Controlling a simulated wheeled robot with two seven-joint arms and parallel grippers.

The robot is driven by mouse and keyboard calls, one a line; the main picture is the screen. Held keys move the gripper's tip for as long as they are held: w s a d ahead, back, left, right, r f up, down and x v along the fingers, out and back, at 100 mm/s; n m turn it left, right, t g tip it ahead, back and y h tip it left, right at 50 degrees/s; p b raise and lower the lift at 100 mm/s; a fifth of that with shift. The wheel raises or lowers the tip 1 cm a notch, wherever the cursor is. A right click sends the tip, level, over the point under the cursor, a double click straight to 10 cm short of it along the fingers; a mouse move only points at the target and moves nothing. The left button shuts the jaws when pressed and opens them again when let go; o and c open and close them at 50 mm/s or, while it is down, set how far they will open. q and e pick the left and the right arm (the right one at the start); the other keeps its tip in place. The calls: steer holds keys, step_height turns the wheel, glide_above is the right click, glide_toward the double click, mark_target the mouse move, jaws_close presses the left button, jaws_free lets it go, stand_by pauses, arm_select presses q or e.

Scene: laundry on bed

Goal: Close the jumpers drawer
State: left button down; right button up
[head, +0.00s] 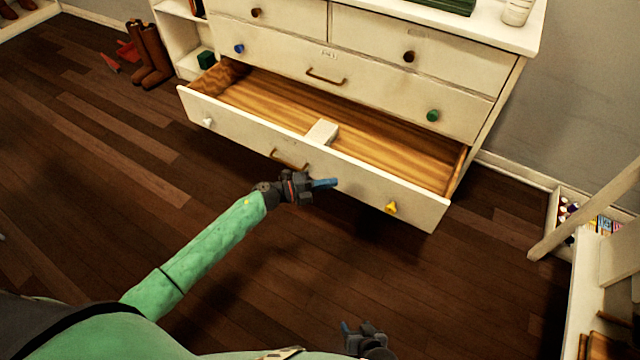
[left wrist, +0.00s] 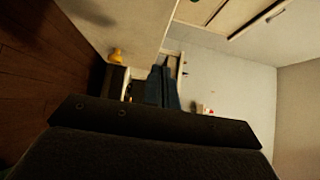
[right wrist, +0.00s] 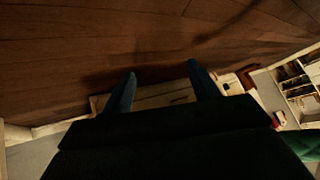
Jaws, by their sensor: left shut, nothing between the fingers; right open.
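The white dresser's bottom drawer (head: 350,168) stands pulled out in the head view, showing its bare wooden inside. A small white block-like thing (head: 322,132) lies in it near the front. The drawer front has a white knob (head: 208,122) at left, a brass handle (head: 288,160) in the middle and a yellow knob (head: 391,207) at right. My left gripper (head: 328,183) is shut and empty, just before the drawer front, right of the handle; I cannot tell if it touches. Its fingers also show closed in the left wrist view (left wrist: 164,88). My right gripper (head: 346,328) is open, low and away from the drawer.
The drawers above (head: 345,70) are shut. Brown boots (head: 148,55) and a red thing stand on the floor at left. White wooden furniture (head: 605,270) stands at right. The wooden floor before the drawer is clear.

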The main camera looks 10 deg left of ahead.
mark_target(362, 168)
arm_select(q)
steer(key=w+d, duration=0.5)
steer(key=shift+d, duration=0.2)
steer(key=shift+w+d, duration=0.15)
steer(key=shift+w, duration=0.25)
arm_select(e)
steer(key=shift+w+a+r+t, duration=0.1)
steer(key=shift+w+r+t, duration=0.05)
steer(key=shift+w+r, duration=0.3)
steer(key=shift+w+a+r+t, duration=0.1)
steer(key=shift+w+r+t, duration=0.1)
steer(key=shift+w, duration=0.3)
arm_select(q)
steer(key=shift+w, duration=0.1)
